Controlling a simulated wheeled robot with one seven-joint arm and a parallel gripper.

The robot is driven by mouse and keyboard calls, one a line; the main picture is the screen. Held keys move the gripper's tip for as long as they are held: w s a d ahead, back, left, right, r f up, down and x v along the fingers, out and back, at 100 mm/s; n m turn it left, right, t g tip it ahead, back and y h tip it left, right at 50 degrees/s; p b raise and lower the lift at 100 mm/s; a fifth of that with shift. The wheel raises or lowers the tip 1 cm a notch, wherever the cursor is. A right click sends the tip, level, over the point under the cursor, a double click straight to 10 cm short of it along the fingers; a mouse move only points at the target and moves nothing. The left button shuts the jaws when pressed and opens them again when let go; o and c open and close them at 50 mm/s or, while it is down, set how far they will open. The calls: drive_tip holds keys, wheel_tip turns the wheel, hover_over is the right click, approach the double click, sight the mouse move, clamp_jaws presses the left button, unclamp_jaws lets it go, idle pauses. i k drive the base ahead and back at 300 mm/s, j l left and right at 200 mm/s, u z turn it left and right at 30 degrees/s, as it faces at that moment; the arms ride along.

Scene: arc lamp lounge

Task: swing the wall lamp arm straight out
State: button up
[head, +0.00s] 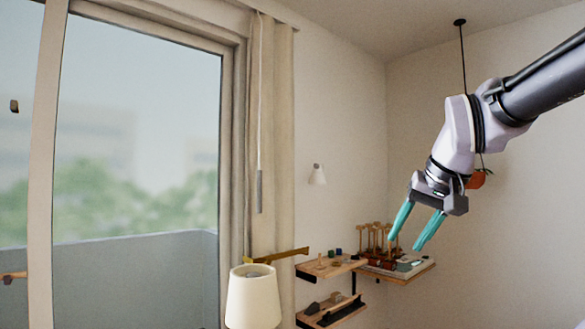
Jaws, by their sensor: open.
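The wall lamp has a thin brass arm (285,255) and a cream shade (253,301) below its left end, low in the middle of the head view. The brass arm runs leftward from near the wall above the shelves, across the front of the curtain. The shade's lower edge is close to the bottom of the picture. My gripper (403,245) is to the right of the lamp, its teal fingers pointing down and left. The fingers are apart with nothing between them. They appear in front of the right shelf; I cannot tell how far.
A wooden shelf (312,266) with small items is right of the shade, with a lower shelf (345,311) beneath. A right shelf (418,272) holds several upright wooden pieces. A small white wall fitting (317,175), curtain (272,130) and pull cord (259,190) are nearby.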

sight(317, 177)
drive_tip(key=i+l+u, duration=0.65)
drive_tip(key=l, duration=0.25)
drive_tip(key=i+l, duration=0.15)
drive_tip(key=l, duration=0.25)
drive_tip(key=i+l, duration=0.15)
drive_tip(key=l, duration=0.25)
drive_tip(key=i+l+u, duration=0.1)
drive_tip(key=l, duration=0.3)
drive_tip(key=i+l, duration=0.2)
drive_tip(key=l, duration=0.2)
drive_tip(key=i+l, duration=0.15)
drive_tip(key=l, duration=0.25)
drive_tip(key=i+l+z, duration=0.15)
drive_tip(key=i+l, duration=0.35)
drive_tip(key=i, duration=0.15)
